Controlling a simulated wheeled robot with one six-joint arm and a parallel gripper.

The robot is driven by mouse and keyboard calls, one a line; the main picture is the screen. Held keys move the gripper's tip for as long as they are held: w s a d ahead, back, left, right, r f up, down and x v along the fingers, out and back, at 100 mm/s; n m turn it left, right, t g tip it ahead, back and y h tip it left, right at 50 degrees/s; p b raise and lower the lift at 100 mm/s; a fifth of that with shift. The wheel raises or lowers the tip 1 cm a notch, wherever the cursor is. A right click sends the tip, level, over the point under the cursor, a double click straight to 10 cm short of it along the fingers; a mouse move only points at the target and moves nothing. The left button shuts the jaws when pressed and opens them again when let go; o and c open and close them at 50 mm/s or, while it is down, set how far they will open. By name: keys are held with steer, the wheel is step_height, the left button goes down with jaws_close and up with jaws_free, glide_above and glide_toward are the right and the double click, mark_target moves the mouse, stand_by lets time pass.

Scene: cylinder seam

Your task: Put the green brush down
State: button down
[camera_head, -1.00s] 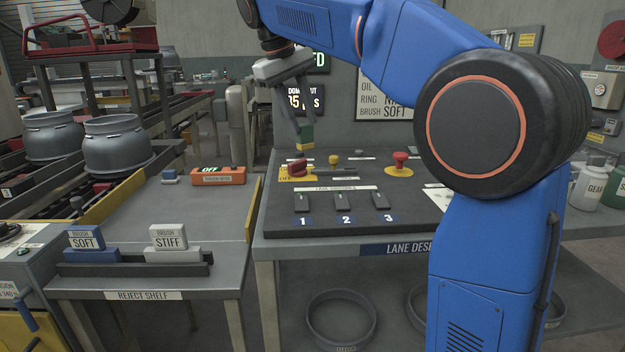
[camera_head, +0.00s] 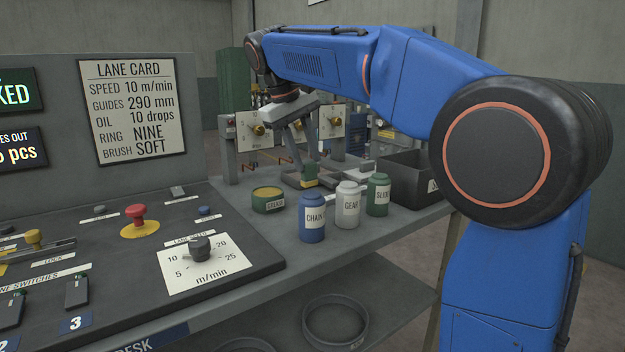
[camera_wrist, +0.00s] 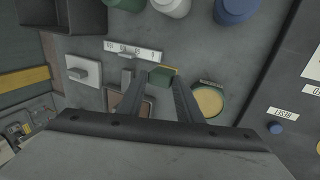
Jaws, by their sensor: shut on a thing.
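My gripper (camera_head: 303,160) is shut on the green brush (camera_head: 311,173), a small green block with a yellow lower edge. It is over the bench at the back right of the desk, behind the jars. In the wrist view the brush (camera_wrist: 161,77) sits between my fingertips, beside the round grease tin (camera_wrist: 208,101) and near a brown-floored tray (camera_wrist: 132,104). The grease tin (camera_head: 268,202) stands to the left of the brush in the head view. I cannot tell whether the brush touches anything below it.
A blue jar (camera_head: 312,220), a white jar (camera_head: 347,207) and a green jar (camera_head: 378,195) stand along the bench's front. A dark bin (camera_head: 408,183) stands to their right. A white label strip (camera_wrist: 133,49) and a pale plate with a knob (camera_wrist: 83,70) lie nearby.

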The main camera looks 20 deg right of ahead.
mark_target(305, 181)
steer(key=shift+x, duration=1)
steer(key=shift+s+a+f, duration=0.1)
steer(key=shift+a+f, duration=0.05)
steer(key=shift+f, duration=0.85)
steer(key=shift+a+f, duration=0.15)
steer(key=shift+f, duration=0.8)
steer(key=c, duration=1.3)
jaws_free()
steer(key=shift+o, duration=0.2)
steer(key=shift+r, duration=0.1)
steer(key=v, duration=1.2)
